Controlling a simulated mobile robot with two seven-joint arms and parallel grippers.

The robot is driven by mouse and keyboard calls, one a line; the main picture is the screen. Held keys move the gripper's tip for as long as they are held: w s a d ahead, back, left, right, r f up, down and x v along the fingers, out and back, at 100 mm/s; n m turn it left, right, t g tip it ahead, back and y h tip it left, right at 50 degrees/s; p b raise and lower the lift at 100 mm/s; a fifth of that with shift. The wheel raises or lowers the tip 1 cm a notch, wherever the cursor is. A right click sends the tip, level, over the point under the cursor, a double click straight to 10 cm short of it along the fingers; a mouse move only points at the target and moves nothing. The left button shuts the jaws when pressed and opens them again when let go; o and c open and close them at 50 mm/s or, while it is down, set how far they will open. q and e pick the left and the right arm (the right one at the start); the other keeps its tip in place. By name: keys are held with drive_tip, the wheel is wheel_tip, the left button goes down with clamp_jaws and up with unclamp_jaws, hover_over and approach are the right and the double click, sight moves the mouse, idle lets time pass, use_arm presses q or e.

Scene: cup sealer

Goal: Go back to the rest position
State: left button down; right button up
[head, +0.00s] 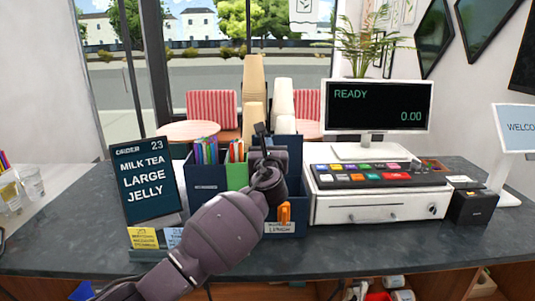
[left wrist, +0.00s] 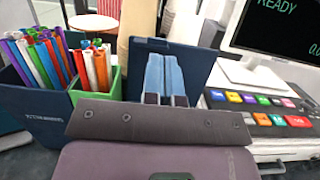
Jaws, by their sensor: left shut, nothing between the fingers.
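My left arm reaches up from the bottom of the head view over the counter. My left gripper (head: 262,135) is at the organizer in the middle and looks shut and empty. In the left wrist view its two fingers (left wrist: 165,78) are side by side, with a dark blue compartment (left wrist: 205,60) behind them. I cannot tell whether the fingers touch it. The arm hides part of the organizer. My right gripper is in neither view.
Left of the gripper are straws (head: 206,150) in a navy holder (head: 207,178) and a green holder (head: 236,175). An order sign (head: 147,183) stands further left. Cup stacks (head: 253,85) stand behind. The register (head: 375,200) and monitor (head: 380,107) are right. The front counter is mostly clear.

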use_arm(q)
drive_tip(key=s+d+r+n+h, duration=0.2)
drive_tip(key=s+d+n+h, duration=0.15)
drive_tip(key=s+n, duration=0.4)
drive_tip(key=s+a+f+n+g, duration=0.1)
drive_tip(key=s+a+f+n, duration=0.2)
drive_tip(key=a+f+n, duration=0.35)
drive_tip(key=s+a+f+n+g+h, duration=0.1)
drive_tip(key=s+a+f+n, duration=0.2)
drive_tip(key=a+f+n, duration=0.35)
drive_tip(key=s+a+f+n+g, duration=0.1)
drive_tip(key=s+a+f+n, duration=0.35)
drive_tip(key=f+n, duration=0.35)
drive_tip(key=s+a+f+n+g+y, duration=0.2)
drive_tip(key=s+a+f, duration=0.6)
drive_tip(key=s, duration=0.5)
drive_tip(key=s+a+f+n+g+y, duration=0.2)
drive_tip(key=s+a+f, duration=0.6)
drive_tip(key=s+f, duration=0.5)
drive_tip(key=shift+s+f+n+g+y, duration=0.35)
drive_tip(key=shift+n+g, duration=0.25)
drive_tip(key=shift+n, duration=0.65)
